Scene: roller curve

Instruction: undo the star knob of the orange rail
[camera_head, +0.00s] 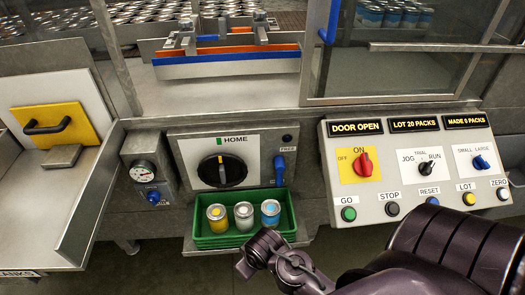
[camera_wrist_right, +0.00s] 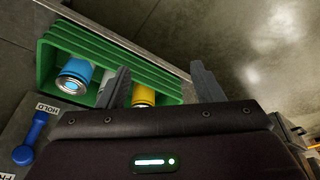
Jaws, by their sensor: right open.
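The orange rail (camera_head: 235,50) lies behind the opening in the machine's front, at the top of the head view, just behind a blue rail (camera_head: 225,66). Metal brackets with small upright parts (camera_head: 262,27) stand on it; which of these is the star knob is too small to tell. My right gripper (camera_wrist_right: 160,82) is open and empty in the right wrist view, with its two grey fingers in front of the green tray (camera_wrist_right: 115,62). It is low and well away from the rail. My left gripper is not in view.
The green tray (camera_head: 240,243) holds three cans below the HOME dial (camera_head: 222,170) and a blue lever (camera_head: 280,168). A sloping control panel (camera_head: 415,170) stands at right, reading DOOR OPEN. A yellow plate with a black handle (camera_head: 50,128) is at left. The opening before the rails is clear.

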